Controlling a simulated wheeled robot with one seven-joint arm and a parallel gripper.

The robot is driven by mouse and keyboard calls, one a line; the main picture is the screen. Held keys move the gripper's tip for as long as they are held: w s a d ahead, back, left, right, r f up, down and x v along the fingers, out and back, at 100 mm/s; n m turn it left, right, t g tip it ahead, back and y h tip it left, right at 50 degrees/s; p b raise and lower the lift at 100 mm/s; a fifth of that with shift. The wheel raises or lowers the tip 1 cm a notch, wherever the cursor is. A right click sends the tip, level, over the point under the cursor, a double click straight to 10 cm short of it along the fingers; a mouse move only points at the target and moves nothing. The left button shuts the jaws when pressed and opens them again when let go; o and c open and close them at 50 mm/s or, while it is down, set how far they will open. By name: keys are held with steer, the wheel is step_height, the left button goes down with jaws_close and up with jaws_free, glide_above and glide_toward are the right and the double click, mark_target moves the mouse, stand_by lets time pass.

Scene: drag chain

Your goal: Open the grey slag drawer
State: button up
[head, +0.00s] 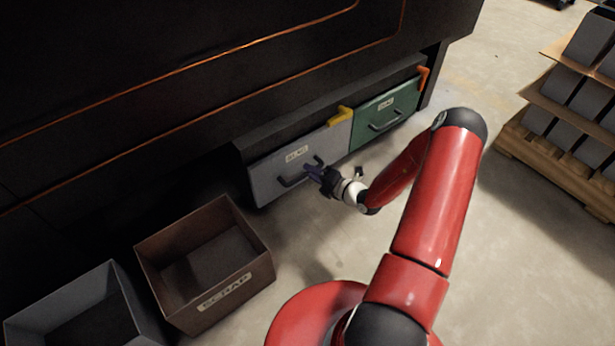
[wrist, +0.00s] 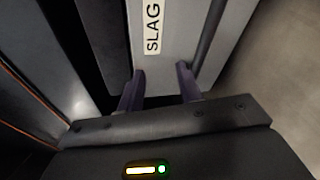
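The grey slag drawer (head: 265,183) sits low under the dark machine, left of a green drawer, its front roughly in line with the green one. Its label (wrist: 152,28) reads SLAG in the wrist view. A dark bar handle (head: 290,182) crosses its front; it also shows in the wrist view (wrist: 211,32), running down toward the right finger. My gripper (head: 315,169) is at the right part of the handle. In the wrist view its two purple fingers (wrist: 161,84) are apart in front of the drawer.
A yellow latch-like piece (head: 341,116) is at the grey drawer's upper right corner. The green drawer (head: 377,122) has an orange one (head: 423,78). A brown SCRAP bin (head: 222,290) and a grey bin (head: 135,312) stand front left. A loaded pallet (head: 560,168) is at right.

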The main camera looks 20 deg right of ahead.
mark_target(307, 173)
step_height(307, 173, down, 6)
steer(key=d+m+h, duration=0.3)
steer(key=m, duration=0.2)
steer(key=shift+t, duration=0.4)
steer(key=b+x, duration=0.1)
steer(key=x, duration=0.2)
steer(key=b+x, duration=0.1)
steer(key=x, duration=0.3)
steer(key=shift+w+a, duration=0.2)
steer(key=shift+a, duration=0.1)
jaws_close()
